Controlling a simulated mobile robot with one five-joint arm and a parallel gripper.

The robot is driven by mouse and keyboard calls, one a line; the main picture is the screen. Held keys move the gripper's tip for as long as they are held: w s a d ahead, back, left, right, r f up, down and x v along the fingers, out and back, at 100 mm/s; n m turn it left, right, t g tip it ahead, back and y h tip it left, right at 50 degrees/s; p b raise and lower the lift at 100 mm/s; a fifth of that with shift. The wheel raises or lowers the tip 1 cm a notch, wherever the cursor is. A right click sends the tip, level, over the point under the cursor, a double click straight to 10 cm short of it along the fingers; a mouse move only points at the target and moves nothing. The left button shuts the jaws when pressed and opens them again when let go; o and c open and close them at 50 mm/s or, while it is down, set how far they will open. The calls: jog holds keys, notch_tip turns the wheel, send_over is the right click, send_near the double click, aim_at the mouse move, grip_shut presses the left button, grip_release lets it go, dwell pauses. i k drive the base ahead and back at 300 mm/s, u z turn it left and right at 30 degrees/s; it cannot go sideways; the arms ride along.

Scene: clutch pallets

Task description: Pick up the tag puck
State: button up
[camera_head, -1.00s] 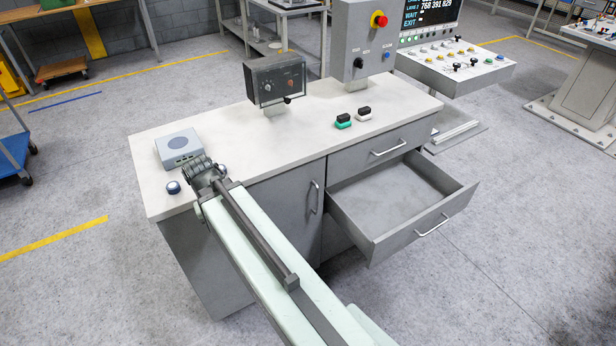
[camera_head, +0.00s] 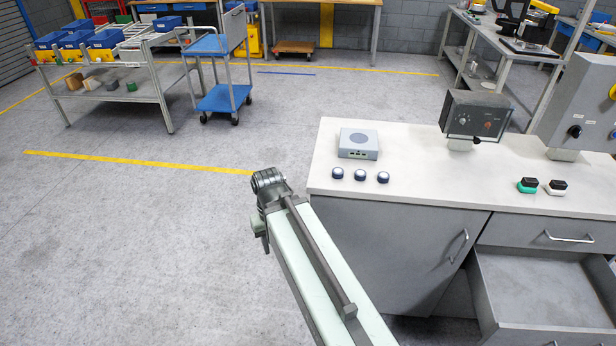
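Three small round dark blue pucks with pale tops stand in a row near the front left of the white counter: a left puck (camera_head: 338,173), a middle puck (camera_head: 360,175) and a right puck (camera_head: 383,177). I cannot tell which one is the tag puck. My gripper (camera_head: 264,242) hangs at the arm's end, left of the counter's left edge and apart from the pucks. It is small and mostly hidden by the arm, so its fingers cannot be made out.
A grey box (camera_head: 358,144) sits behind the pucks on the counter (camera_head: 430,160). A dark meter box (camera_head: 474,117), a green-and-black block (camera_head: 527,185) and a white-and-black block (camera_head: 557,187) are further right. An open drawer (camera_head: 545,290) juts out below. Floor on the left is clear.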

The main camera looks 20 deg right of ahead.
aim_at(337, 172)
jog(key=u, duration=2.35)
jog(key=k, duration=1.85)
jog(key=z, duration=0.55)
jog(key=i, duration=1.65)
jog(key=u, duration=0.05)
